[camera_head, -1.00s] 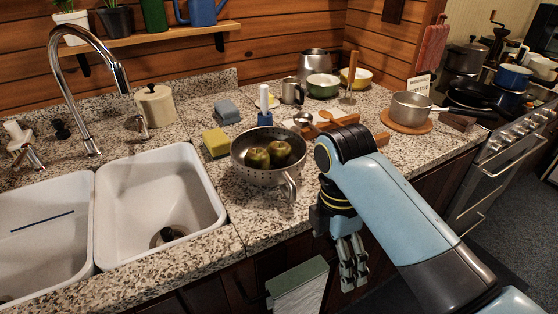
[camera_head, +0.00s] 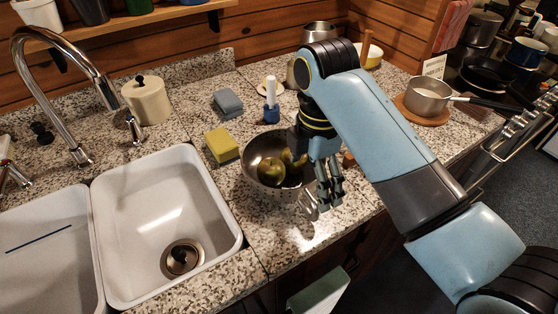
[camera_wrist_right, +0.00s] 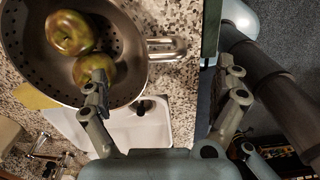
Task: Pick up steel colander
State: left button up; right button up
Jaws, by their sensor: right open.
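The steel colander (camera_head: 252,184) stands on the granite counter with green-brown fruit (camera_head: 271,172) inside. It fills the upper left of the right wrist view (camera_wrist_right: 22,62), where its loop handle (camera_wrist_right: 166,48) sticks out to the right. My right gripper (camera_head: 323,203) is at the colander's right front side. In the wrist view, my right gripper (camera_wrist_right: 165,82) has its fingers wide apart, one over the colander's rim and one to the right of the handle. It holds nothing. The arm hides part of the colander's right side in the head view. My left gripper is not in view.
The white double sink (camera_head: 165,215) is to the left. A saucepan (camera_head: 428,95) stands far right. The counter's front edge is close.

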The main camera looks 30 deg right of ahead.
aim_at(311, 194)
jog(key=f, duration=0.3)
jog(key=shift+s+f, duration=0.25)
jog(key=shift+s, duration=0.05)
jog(key=shift+f, duration=0.3)
jog(key=f, duration=0.2)
jog(key=f+p, duration=0.1)
jog(key=f, duration=0.2)
jog(key=shift+w, duration=0.2)
jog(key=c, duration=0.4)
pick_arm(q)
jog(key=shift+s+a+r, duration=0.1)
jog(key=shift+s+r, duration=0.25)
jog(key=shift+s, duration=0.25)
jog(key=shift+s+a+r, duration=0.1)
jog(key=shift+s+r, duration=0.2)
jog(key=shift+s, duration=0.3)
pick_arm(e)
jog(key=shift+s, duration=0.1)
jog(key=c, duration=1)
